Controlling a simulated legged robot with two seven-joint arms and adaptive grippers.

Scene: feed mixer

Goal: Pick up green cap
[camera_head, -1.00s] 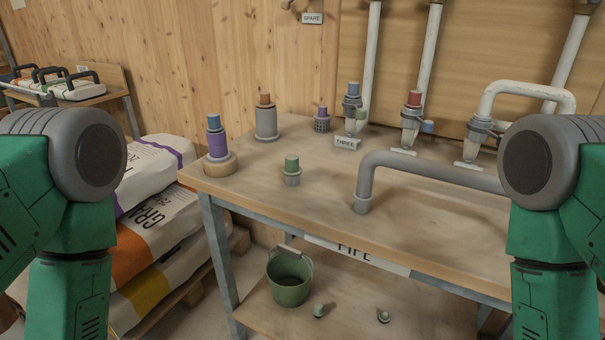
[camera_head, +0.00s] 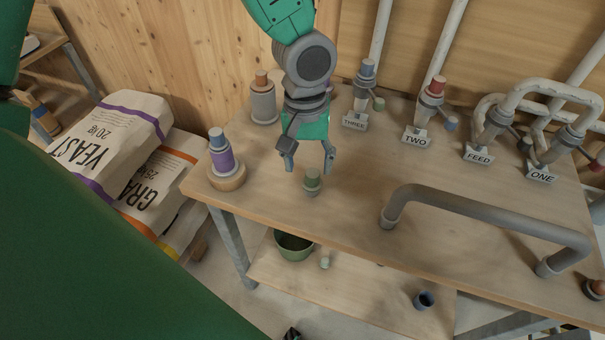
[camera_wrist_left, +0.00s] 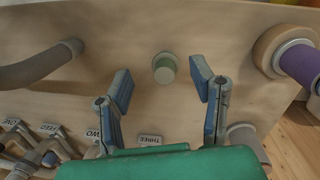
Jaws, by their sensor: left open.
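The green cap (camera_head: 313,178) sits upright on a short grey fitting on the wooden table, near its front edge. In the left wrist view the green cap (camera_wrist_left: 165,68) lies just ahead of the fingertips, centred between them. My left gripper (camera_head: 308,167) reaches down over the table with its fingers spread, just behind and above the cap. It also shows open and empty in the left wrist view (camera_wrist_left: 162,80). No contact with the cap is visible. My right gripper is not in view.
A purple bottle with a blue cap (camera_head: 221,157) stands left of the green cap on a round wooden base. A grey bottle (camera_head: 263,103) stands behind. A grey bent pipe (camera_head: 480,210) rises to the right. Labelled valves line the back. The bench around the cap is clear.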

